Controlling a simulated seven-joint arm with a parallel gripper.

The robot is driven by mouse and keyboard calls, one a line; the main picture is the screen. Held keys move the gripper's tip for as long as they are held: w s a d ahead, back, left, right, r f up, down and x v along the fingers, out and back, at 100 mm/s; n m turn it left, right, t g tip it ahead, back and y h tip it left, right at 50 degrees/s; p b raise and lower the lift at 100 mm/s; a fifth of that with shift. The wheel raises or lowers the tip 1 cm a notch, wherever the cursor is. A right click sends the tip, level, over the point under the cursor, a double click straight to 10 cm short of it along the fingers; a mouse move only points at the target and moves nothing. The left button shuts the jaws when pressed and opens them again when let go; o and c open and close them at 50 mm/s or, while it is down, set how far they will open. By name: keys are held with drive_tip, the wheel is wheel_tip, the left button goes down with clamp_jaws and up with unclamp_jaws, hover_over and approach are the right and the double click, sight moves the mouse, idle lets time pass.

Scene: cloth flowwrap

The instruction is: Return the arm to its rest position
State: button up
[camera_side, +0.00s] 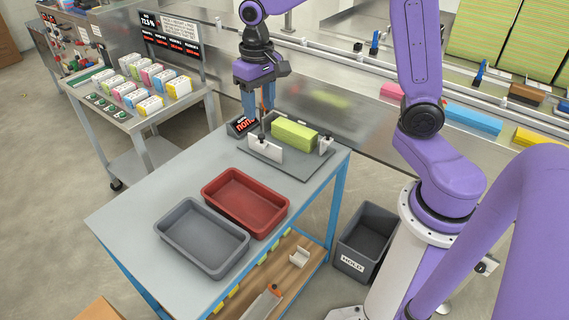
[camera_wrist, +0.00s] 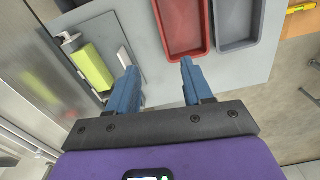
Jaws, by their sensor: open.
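My gripper (camera_side: 257,104) has dark jaws with blue fingers and points down above the back of the work table. In the wrist view my gripper (camera_wrist: 157,82) shows its two blue fingers spread apart with nothing between them. A yellow-green wrapped block (camera_side: 295,134) lies on a grey fixture plate (camera_side: 290,165) with white end blocks, in front of and to the right of the gripper in the side view. The block also shows in the wrist view (camera_wrist: 92,68), left of the fingers and apart from them. My purple arm reaches in from the right.
A red tray (camera_side: 284,204) and a grey tray (camera_side: 248,240) stand empty on the table (camera_side: 130,215). A small dark display (camera_side: 241,125) stands near the gripper. A conveyor (camera_side: 345,125) runs behind. A grey HOLD bin (camera_side: 345,246) stands on the floor. A cart (camera_side: 140,122) holds several coloured packs.

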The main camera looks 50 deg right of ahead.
drive_tip(key=s+a+f+n, duration=0.1)
drive_tip(key=s+n, duration=1.2)
drive_tip(key=s, duration=1.3)
drive_tip(key=shift+n, duration=0.4)
drive_tip(key=shift+a, duration=0.1)
